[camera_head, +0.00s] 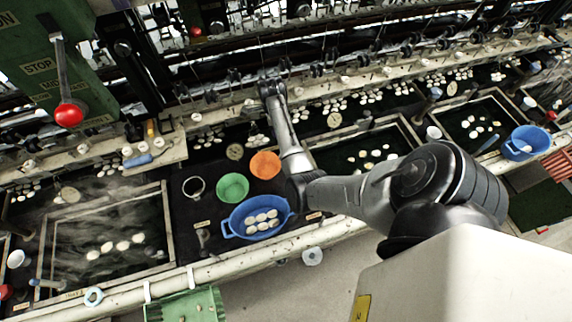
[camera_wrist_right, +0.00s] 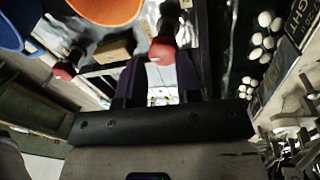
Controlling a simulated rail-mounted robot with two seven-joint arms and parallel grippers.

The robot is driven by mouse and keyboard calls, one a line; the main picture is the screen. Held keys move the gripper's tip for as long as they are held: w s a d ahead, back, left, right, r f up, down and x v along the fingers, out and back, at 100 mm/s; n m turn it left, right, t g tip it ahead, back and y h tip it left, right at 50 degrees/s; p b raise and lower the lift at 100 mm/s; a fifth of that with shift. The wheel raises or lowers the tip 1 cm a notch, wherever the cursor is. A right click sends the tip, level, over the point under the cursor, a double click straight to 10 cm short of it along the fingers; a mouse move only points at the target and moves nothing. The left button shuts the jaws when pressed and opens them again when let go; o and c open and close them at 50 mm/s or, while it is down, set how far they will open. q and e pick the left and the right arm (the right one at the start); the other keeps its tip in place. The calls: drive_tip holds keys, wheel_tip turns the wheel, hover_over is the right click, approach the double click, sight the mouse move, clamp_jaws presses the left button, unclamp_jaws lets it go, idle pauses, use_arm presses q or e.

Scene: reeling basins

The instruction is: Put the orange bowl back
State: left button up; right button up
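The orange bowl (camera_head: 265,164) is on the dark worktop in the head view, just right of a green bowl (camera_head: 232,187) and above a blue basin (camera_head: 231,218) holding several white cocoons. Part of the orange bowl also shows at the top of the right wrist view (camera_wrist_right: 105,10). My right arm crosses the head view from the lower right and passes just right of the bowl. My right gripper (camera_head: 271,88) is beyond the bowl, near the reeling ledge. My left gripper is not in view.
Water basins with floating cocoons lie left (camera_head: 110,245) and right (camera_head: 365,155) of the worktop. A dark ring-like cup (camera_head: 194,187) stands left of the green bowl. A green machine with a red-knobbed lever (camera_head: 68,114) is at upper left. Red-tipped objects (camera_wrist_right: 162,50) are near the fingers.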

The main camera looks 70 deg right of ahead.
drive_tip(key=s+a+n+t+h, duration=0.1)
drive_tip(key=s+a+n, duration=0.2)
drive_tip(key=a+n, duration=0.4)
drive_tip(key=s+a+n+t+h, duration=0.1)
drive_tip(key=s+a+n, duration=0.2)
drive_tip(key=a+n, duration=0.5)
drive_tip(key=s+a+f+n+t+h, duration=0.1)
drive_tip(key=s+a+n, duration=0.3)
drive_tip(key=a+n, duration=0.3)
drive_tip(key=shift+a+n+t+h, duration=0.15)
drive_tip(key=shift+n+t+h, duration=0.2)
drive_tip(key=shift+n, duration=0.75)
drive_tip(key=s+a+r+n+y, duration=0.1)
drive_tip(key=s+a+n, duration=0.2)
drive_tip(key=a, duration=0.3)
drive_tip(key=s+a+r+n+t+y, duration=0.1)
drive_tip(key=s+a+r+n+y, duration=0.1)
drive_tip(key=s+a+n, duration=0.2)
drive_tip(key=shift+s+a+n, duration=0.2)
drive_tip(key=shift+a+n, duration=0.2)
drive_tip(key=shift+a, duration=0.75)
drive_tip(key=shift+r, duration=0.1)
wheel_tip(320, 180, up, 16)
drive_tip(key=p, duration=1.6)
